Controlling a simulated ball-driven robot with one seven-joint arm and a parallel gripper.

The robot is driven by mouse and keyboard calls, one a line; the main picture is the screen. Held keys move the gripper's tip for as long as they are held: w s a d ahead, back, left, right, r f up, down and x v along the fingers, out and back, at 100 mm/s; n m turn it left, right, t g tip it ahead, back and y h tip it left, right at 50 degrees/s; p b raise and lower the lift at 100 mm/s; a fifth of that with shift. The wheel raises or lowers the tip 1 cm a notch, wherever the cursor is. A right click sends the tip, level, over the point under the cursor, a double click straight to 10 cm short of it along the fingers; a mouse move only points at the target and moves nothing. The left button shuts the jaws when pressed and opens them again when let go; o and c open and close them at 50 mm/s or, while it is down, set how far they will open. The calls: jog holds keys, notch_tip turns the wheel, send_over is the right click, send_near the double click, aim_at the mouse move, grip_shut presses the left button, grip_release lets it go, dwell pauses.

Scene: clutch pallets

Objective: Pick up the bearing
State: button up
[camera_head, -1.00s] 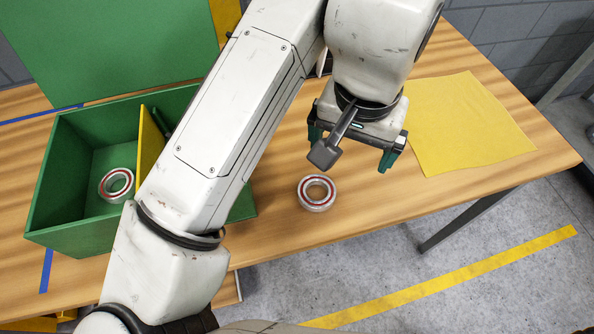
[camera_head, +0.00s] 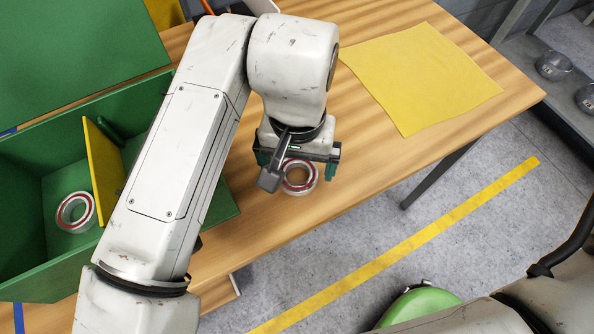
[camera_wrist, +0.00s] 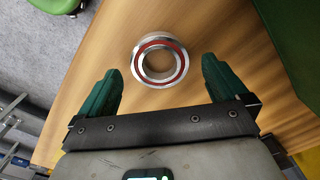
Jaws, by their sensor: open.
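A bearing (camera_head: 299,187), a silver ring with a red band, lies flat on the wooden table near its front edge. In the wrist view the bearing (camera_wrist: 160,46) lies beyond the fingertips, roughly centred between them and apart from both. My gripper (camera_head: 297,170) is open and empty above the table by the bearing, hiding part of it in the head view. Its two green fingers show in the wrist view (camera_wrist: 161,78). A second, similar bearing (camera_head: 65,217) lies inside the green box (camera_head: 38,283) at the left.
The green box has a yellow divider (camera_head: 104,175). A yellow cloth (camera_head: 419,118) lies flat on the table (camera_head: 375,170) at the right. The table's front edge is close to the bearing. A yellow line (camera_head: 400,245) marks the grey floor.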

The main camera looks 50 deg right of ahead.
notch_tip(320, 180, down, 2)
jog(key=shift+f, duration=0.1)
jog(key=c, duration=1.3)
jog(key=shift+o, duration=0.2)
